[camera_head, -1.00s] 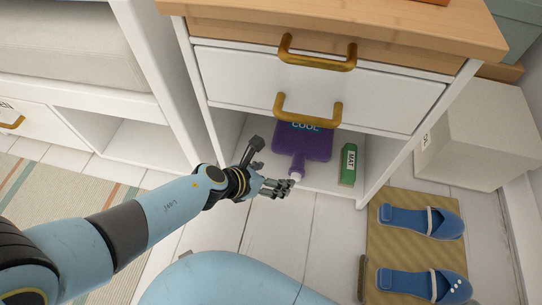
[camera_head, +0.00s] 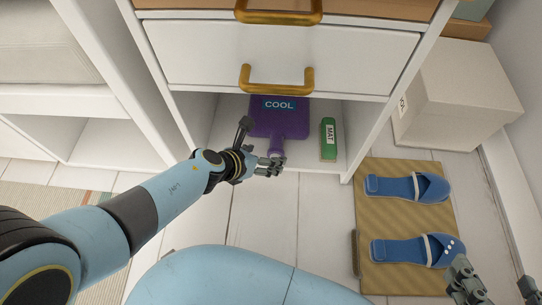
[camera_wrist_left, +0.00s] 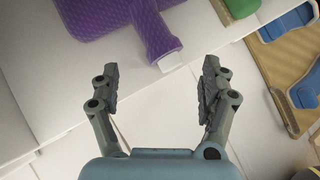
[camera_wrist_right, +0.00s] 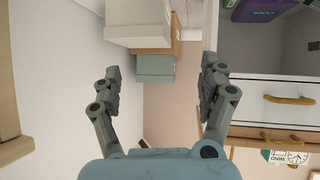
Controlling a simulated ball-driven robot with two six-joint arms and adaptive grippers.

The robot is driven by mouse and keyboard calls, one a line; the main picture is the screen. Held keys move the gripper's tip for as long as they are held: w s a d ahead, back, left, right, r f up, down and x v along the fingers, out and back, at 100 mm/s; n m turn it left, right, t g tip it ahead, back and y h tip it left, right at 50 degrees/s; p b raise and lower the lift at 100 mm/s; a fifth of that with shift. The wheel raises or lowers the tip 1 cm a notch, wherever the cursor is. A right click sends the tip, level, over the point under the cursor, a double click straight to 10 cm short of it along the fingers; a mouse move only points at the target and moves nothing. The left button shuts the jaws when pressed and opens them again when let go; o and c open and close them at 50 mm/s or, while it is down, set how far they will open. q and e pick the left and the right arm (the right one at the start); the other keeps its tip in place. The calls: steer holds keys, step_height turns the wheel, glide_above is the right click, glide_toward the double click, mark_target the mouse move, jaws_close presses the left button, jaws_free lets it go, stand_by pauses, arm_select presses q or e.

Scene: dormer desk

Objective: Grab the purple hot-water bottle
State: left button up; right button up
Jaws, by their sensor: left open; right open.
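The purple hot-water bottle (camera_head: 283,118) lies flat in the open bottom compartment of the white cabinet, its neck toward the front. A teal label on it reads COOL. Its far end is hidden under the drawer. My left gripper (camera_head: 272,168) is at the neck end and partly hides the cap. In the left wrist view, the open left gripper (camera_wrist_left: 163,75) has the bottle's neck (camera_wrist_left: 160,35) and white cap just beyond its fingertips, with nothing between them. My right gripper (camera_head: 497,280) is open and empty at the lower right, far from the bottle.
A green MAT box (camera_head: 328,140) lies right of the bottle. Drawer handles (camera_head: 277,80) jut out above the compartment. Blue slippers (camera_head: 408,187) rest on a tan mat (camera_head: 375,222) at right. A white box (camera_head: 455,85) stands beside the cabinet. Floor before the compartment is clear.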

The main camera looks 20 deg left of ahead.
mark_target(271, 155)
arm_select(q)
steer(key=shift+b+x, duration=0.55)
steer(key=shift+x, duration=0.5)
steer(key=shift+b+x, duration=0.65)
steer(key=shift+x, duration=0.4)
steer(key=shift+f, duration=0.1)
arm_select(e)
steer(key=w+r+t, duration=0.3)
steer(key=w+r, duration=0.1)
steer(key=r, duration=0.2)
steer(key=w+a+r+n+t+y, duration=0.1)
steer(key=w+r+t, duration=0.3)
steer(key=r, duration=0.2)
steer(key=shift+a+r+y, duration=0.3)
arm_select(q)
steer(key=shift+c, duration=0.4)
arm_select(e)
steer(key=shift+w, duration=0.1)
arm_select(q)
jaws_close()
